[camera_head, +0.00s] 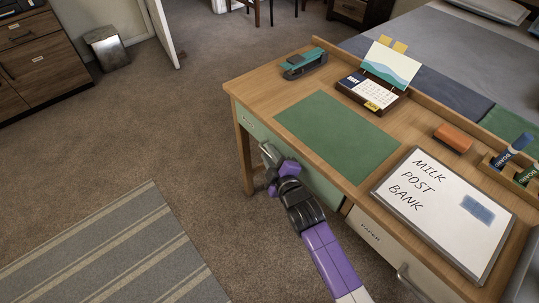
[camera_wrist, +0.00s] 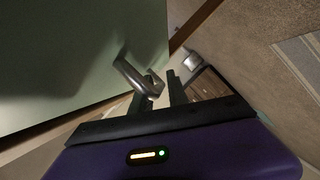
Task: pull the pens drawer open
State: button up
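The pale green drawer front (camera_head: 318,186) is at the left of the desk and looks shut. A small label (camera_head: 248,121) near its upper left is too small to read. Its grey metal handle (camera_head: 268,152) also shows close up in the wrist view (camera_wrist: 134,74). My gripper (camera_head: 272,178) is in front of this drawer, at the handle, and partly hides the front. In the wrist view, my gripper's two dark fingers (camera_wrist: 164,88) stand apart with a gap between them. The handle's near end overlaps the left finger; I cannot tell whether they touch.
A second, cream drawer (camera_head: 372,238) marked PAPER, with its own handle (camera_head: 408,277), is to the right. On the desk are a green blotter (camera_head: 338,136), a teal stapler (camera_head: 305,64), a calendar (camera_head: 369,92) and a whiteboard (camera_head: 445,212).

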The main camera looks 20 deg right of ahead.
grip_shut()
dwell(1.4)
